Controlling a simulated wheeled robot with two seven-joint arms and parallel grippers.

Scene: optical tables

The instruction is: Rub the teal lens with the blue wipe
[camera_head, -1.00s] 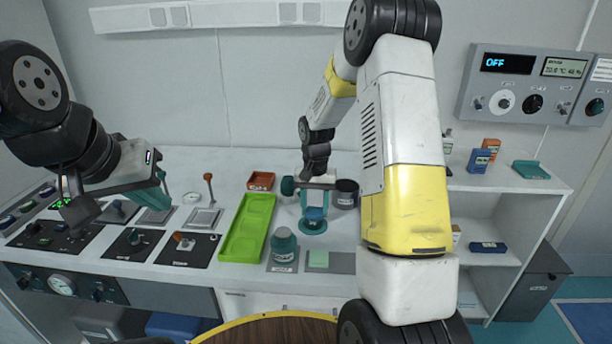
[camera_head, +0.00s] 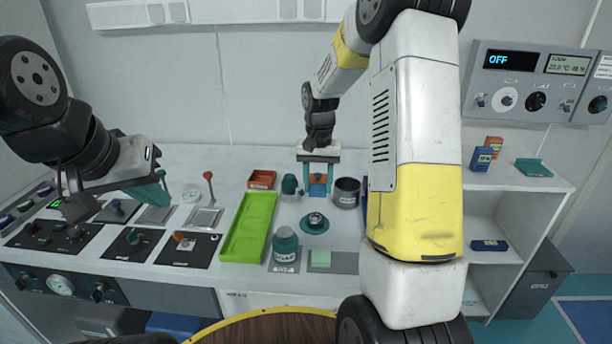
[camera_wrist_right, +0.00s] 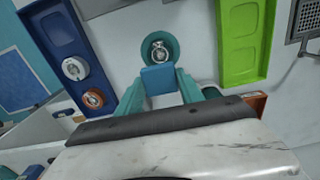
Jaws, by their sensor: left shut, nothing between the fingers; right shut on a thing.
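The teal lens (camera_head: 315,222) lies on the white table, a round teal piece with a small metallic centre. It also shows in the right wrist view (camera_wrist_right: 160,50). My right gripper (camera_head: 317,190) is shut on the blue wipe (camera_wrist_right: 158,78), a small flat blue square between its teal fingers. The wipe is behind the lens in the head view and appears apart from it; its height above the table is hard to tell. My left gripper (camera_head: 166,203) is shut and empty, above the left part of the table.
A grey cup (camera_head: 347,193) and a brown tray (camera_head: 262,179) stand behind. A blue tray (camera_wrist_right: 84,118) with round pieces shows in the wrist view.

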